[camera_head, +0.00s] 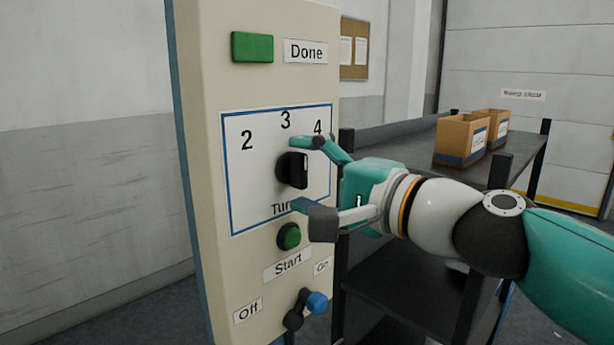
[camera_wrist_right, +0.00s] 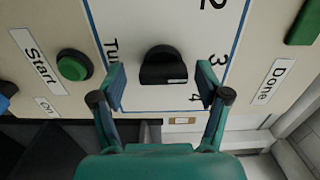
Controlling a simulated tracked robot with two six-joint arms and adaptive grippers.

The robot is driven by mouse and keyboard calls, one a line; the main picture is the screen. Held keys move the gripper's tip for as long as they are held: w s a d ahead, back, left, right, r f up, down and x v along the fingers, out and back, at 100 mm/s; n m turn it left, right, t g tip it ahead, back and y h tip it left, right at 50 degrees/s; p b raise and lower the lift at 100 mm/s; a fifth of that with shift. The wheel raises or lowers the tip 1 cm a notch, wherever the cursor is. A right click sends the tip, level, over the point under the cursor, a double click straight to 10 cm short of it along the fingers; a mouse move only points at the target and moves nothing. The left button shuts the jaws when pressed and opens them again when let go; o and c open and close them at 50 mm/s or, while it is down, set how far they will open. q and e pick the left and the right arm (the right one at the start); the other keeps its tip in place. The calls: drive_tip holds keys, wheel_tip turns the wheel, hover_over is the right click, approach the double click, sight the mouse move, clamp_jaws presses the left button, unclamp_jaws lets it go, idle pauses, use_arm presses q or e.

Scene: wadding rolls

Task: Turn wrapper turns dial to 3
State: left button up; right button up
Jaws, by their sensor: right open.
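The turns dial is a black knob (camera_head: 292,170) on a white, blue-bordered plate (camera_head: 250,205) marked 2, 3 and 4. It also shows in the right wrist view (camera_wrist_right: 162,64). A thin white mark runs upright on the knob's face in the head view; I cannot tell for sure which number it points to. My right gripper (camera_head: 297,174) is open, with one finger above the knob and one below. In the right wrist view the fingers (camera_wrist_right: 160,82) stand on both sides of the knob with gaps, not touching it. My left gripper is not in view.
The beige panel (camera_head: 215,130) also carries a green Done button (camera_head: 252,46), a round green Start button (camera_head: 289,236) below the dial, and an Off/On lever with a blue knob (camera_head: 317,302). A dark shelf with cardboard boxes (camera_head: 461,139) stands behind my right arm.

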drive_tip(key=v, duration=1.2)
